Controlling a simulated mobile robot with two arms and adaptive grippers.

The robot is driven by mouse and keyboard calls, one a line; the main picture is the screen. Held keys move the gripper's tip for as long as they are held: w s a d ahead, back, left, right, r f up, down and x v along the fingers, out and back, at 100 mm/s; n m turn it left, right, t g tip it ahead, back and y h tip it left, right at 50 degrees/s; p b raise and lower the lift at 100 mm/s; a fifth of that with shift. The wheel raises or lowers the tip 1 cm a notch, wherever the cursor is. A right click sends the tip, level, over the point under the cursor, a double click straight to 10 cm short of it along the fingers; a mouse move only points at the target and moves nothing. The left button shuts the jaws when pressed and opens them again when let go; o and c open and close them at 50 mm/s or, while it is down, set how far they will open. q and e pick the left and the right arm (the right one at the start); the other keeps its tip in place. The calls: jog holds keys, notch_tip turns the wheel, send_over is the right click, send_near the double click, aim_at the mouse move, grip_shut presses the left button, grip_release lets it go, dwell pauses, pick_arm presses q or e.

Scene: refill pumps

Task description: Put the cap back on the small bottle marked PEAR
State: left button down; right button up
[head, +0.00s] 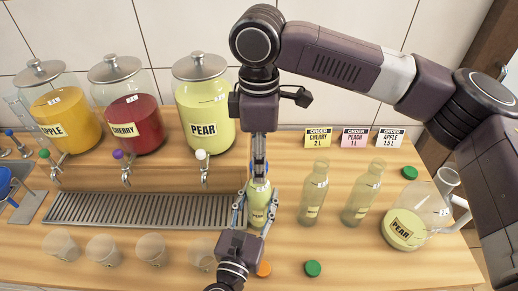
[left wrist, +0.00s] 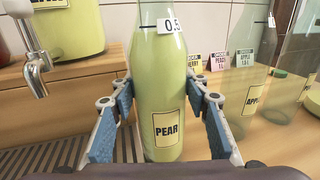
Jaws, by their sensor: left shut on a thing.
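The small PEAR bottle (head: 258,208), filled with pale green liquid, stands upright on the wooden counter. In the left wrist view the PEAR bottle (left wrist: 162,105) stands between blue finger pads, its top cut off by the frame. My left gripper (head: 256,212) is shut on its body. My right gripper (head: 259,168) points straight down over the bottle's mouth. Its narrow fingers hide the mouth, so I cannot see whether a cap is there or in the fingers. An orange cap (head: 263,268) and a green cap (head: 313,268) lie near the front; another green cap (head: 409,172) lies at right.
Dispensers of apple (head: 66,112), cherry (head: 134,112) and pear (head: 203,110) stand behind a drip tray (head: 130,208). Clear cups (head: 104,250) line the front. Order cards (head: 355,138) stand behind.

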grip_shut()
jog(key=shift+o, duration=0.3)
grip_release()
notch_tip(320, 180, up, 12)
dwell(0.7)
pick_arm(q)
jog(key=c, duration=1)
grip_release()
